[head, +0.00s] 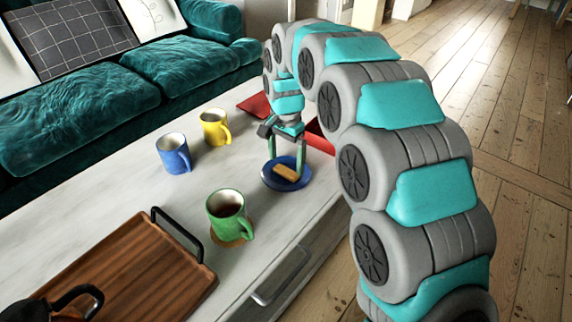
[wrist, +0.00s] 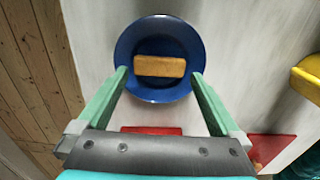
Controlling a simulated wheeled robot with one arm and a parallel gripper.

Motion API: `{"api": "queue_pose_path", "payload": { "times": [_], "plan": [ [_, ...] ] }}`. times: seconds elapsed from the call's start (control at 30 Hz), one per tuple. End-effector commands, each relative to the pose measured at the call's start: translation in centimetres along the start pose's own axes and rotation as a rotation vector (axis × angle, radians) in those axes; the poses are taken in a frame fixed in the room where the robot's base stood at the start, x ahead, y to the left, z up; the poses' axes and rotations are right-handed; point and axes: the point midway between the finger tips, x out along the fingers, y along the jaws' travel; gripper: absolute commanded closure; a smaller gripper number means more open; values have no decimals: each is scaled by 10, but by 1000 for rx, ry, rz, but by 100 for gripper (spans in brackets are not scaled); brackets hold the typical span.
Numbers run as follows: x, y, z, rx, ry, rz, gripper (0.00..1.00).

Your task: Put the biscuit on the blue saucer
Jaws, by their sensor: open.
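The biscuit (head: 286,173) is a golden-brown bar lying on the blue saucer (head: 272,181) on the pale table. In the wrist view the biscuit (wrist: 160,66) lies across the middle of the saucer (wrist: 158,97), inside its rim. My gripper (head: 286,170) is above the saucer with its green fingers pointing down. In the wrist view my gripper (wrist: 158,72) is open, with one finger on each side of the saucer's near part. The fingers look apart from the biscuit, and nothing is held between them.
A green mug (head: 226,212) stands on a coaster nearer the camera. A blue mug (head: 173,154) and a yellow mug (head: 213,127) stand to the left. A wooden tray (head: 120,270) with a black handle fills the near end. Red items (head: 320,138) lie behind the saucer.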

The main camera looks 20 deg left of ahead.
Motion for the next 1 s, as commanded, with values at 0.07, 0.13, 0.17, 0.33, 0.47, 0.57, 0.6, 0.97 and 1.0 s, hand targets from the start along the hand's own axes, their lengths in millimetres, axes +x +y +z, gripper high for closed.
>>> {"api": "queue_pose_path", "payload": {
  "times": [0.07, 0.13, 0.17, 0.33, 0.47, 0.57, 0.6, 0.97, 1.0],
  "plan": [
    [-20, 0, -1, 1, 3, -3, 0],
    [-37, -1, -2, 1, 7, -8, 0],
    [-44, -1, -1, 0, 6, -6, 0],
    [-76, -1, 0, 0, 4, -5, 0],
    [-90, -1, -1, 1, 3, -4, 0],
    [-97, 0, -1, 1, 3, -3, 0],
    [-99, 0, -1, 1, 2, -3, 0],
    [-102, 5, -1, -1, 1, -2, 0],
    [-103, 11, -2, -5, 0, 0, 0]
  ]
}}
